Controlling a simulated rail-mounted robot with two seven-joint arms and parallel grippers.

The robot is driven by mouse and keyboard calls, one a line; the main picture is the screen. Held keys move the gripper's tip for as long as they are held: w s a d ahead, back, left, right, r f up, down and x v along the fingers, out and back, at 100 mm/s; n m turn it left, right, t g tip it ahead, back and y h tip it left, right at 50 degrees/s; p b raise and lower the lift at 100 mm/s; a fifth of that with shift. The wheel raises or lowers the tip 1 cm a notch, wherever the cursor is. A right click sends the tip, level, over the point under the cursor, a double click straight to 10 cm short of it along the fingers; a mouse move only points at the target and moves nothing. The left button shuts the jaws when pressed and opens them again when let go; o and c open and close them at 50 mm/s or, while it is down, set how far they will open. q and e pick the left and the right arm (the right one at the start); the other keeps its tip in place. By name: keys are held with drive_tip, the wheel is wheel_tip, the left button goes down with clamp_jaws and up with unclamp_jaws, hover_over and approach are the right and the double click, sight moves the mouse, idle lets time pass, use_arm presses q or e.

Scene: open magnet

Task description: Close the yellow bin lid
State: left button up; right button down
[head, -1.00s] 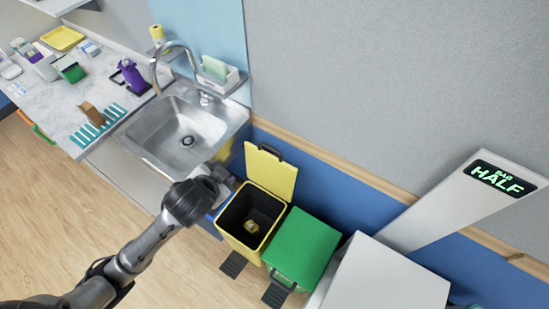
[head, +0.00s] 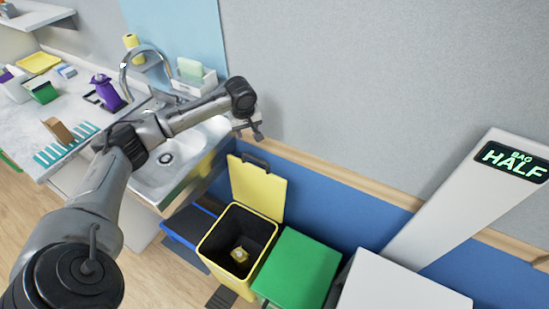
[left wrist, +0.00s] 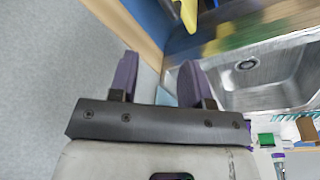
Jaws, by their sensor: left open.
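The yellow bin lid (head: 257,188) stands raised at the back of the yellow bin (head: 213,243), with a dark handle (head: 256,160) on its top edge. The bin is open, and a small yellowish item (head: 239,255) lies inside its dark interior. My left gripper (head: 258,134) is open and empty, above the raised lid, near the wall and the sink's right edge. In the left wrist view its two purple-grey fingers (left wrist: 158,80) are spread apart. A yellow strip (left wrist: 189,14), apparently the lid, shows at the top of that view. My right gripper is not visible.
A green-lidded bin (head: 298,268) stands right of the yellow bin, then a white cabinet (head: 400,288). A blue bin (head: 188,227) is to the left. The sink (head: 165,180) and its faucet (head: 135,62) are left of my gripper. The wall (head: 370,90) is close behind.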

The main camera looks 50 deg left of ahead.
sight(254, 158)
use_arm(q)
drive_tip(key=f+n, duration=0.3)
drive_tip(key=f, duration=0.1)
drive_tip(key=f+n+b, duration=0.1)
drive_tip(key=f+n, duration=0.2)
drive_tip(key=f, duration=0.1)
drive_tip(key=w+f+n+h+b, duration=0.1)
drive_tip(key=f+n, duration=0.1)
drive_tip(key=f, duration=0.2)
drive_tip(key=shift+w+d+f+n, duration=0.1)
drive_tip(key=shift+d+f+n, duration=0.1)
drive_tip(key=shift+d+n, duration=0.2)
drive_tip(key=shift+w+a+f, duration=0.1)
drive_tip(key=shift+f, duration=0.7)
clamp_jaws()
